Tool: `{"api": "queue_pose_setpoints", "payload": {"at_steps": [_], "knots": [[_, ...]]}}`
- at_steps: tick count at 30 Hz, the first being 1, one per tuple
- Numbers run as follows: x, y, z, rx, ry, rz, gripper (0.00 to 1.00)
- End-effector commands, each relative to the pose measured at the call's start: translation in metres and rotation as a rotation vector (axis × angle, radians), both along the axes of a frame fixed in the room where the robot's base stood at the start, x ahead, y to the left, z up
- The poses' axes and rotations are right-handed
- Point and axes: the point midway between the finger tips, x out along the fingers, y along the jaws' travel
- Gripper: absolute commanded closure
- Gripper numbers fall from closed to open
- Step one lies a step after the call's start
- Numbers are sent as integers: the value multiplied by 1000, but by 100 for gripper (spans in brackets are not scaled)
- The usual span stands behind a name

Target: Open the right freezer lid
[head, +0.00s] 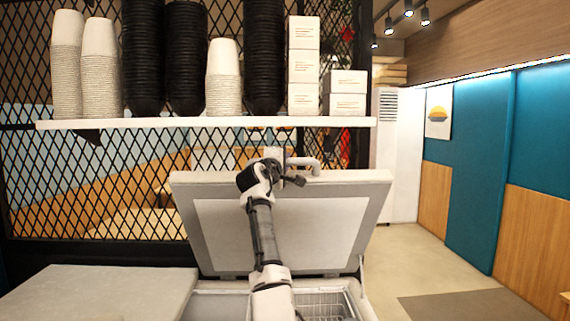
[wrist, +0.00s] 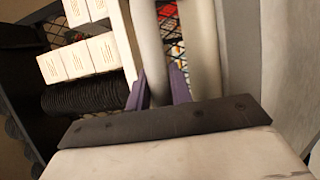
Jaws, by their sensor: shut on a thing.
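The right freezer lid (head: 330,225) stands raised and tilted back, its pale inner panel facing me in the head view. Its light grey handle (head: 308,162) shows at the top edge. My arm reaches up in front of the lid, and my gripper (wrist: 158,90) is at the handle. In the wrist view the purple fingers are shut around the grey handle bar (wrist: 150,45). The left freezer lid (head: 95,293) lies flat and closed.
A white shelf (head: 210,123) with stacked cups, black bowls and white boxes (head: 303,65) hangs just above the raised lid. A black mesh partition (head: 130,165) stands behind. The open freezer shows a wire basket (head: 325,304). The floor at right (head: 410,260) is clear.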

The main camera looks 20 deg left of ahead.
Motion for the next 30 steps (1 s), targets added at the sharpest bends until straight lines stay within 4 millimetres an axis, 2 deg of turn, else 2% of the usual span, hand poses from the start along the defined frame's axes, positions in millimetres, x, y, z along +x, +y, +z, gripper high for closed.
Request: {"api": "queue_pose_setpoints", "payload": {"at_steps": [2,3,7,20,26,30], "knots": [[0,0,-2,-1,3,0,100],[0,0,-2,-1,3,0,73],[0,0,-1,-1,3,0,57],[-4,1,-3,-1,1,0,57],[-27,3,-8,1,-1,2,57],[-53,5,-10,2,-2,2,57]]}}
